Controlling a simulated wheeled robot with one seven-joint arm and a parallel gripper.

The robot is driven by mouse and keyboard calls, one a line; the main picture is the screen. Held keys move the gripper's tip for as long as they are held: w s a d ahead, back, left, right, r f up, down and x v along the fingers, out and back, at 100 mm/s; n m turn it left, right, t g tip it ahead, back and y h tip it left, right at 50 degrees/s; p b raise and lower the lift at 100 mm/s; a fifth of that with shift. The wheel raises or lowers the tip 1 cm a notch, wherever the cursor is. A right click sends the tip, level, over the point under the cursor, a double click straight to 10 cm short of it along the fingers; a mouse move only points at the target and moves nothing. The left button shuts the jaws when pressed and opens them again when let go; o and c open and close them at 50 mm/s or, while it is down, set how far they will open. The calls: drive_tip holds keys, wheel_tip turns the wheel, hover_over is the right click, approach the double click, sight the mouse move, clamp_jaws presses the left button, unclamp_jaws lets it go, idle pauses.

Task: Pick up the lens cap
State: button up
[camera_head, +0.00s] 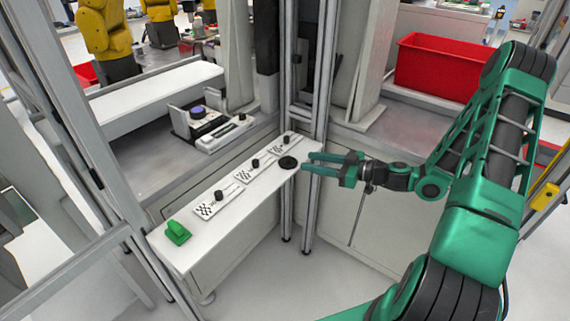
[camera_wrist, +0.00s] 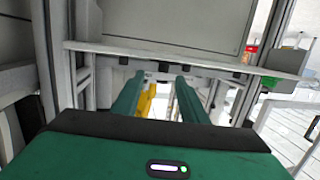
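The lens cap (camera_head: 288,163) is a flat black disc. It lies on the white shelf (camera_head: 268,205), near its right edge and towards its far end. My gripper (camera_head: 307,162) comes in from the right, its green fingers level and pointing left at the cap, with a small gap between fingertips and cap in this view. The fingers are spread apart with nothing between them. In the wrist view my gripper (camera_wrist: 161,78) is also open, and the shelf edge (camera_wrist: 185,60) runs across ahead of the fingertips.
Several white plates with black knobs, such as the nearest plate (camera_head: 217,202), line the shelf. A green object (camera_head: 177,233) sits at its near end. Metal posts (camera_head: 318,130) rise just behind my gripper. A red bin (camera_head: 440,68) stands at the back right.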

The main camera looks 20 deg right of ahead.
sight(288, 157)
drive_tip(key=x, duration=0.3)
drive_tip(key=shift+w+a, duration=0.1)
drive_tip(key=shift+a, duration=0.1)
drive_tip(key=shift+a+r+x, duration=0.1)
drive_tip(key=shift+r+x, duration=0.05)
drive_tip(key=shift+x, duration=1.2)
drive_tip(key=shift+a+r+x, duration=0.15)
drive_tip(key=shift+x, duration=1.25)
drive_tip(key=shift+s, duration=0.2)
clamp_jaws()
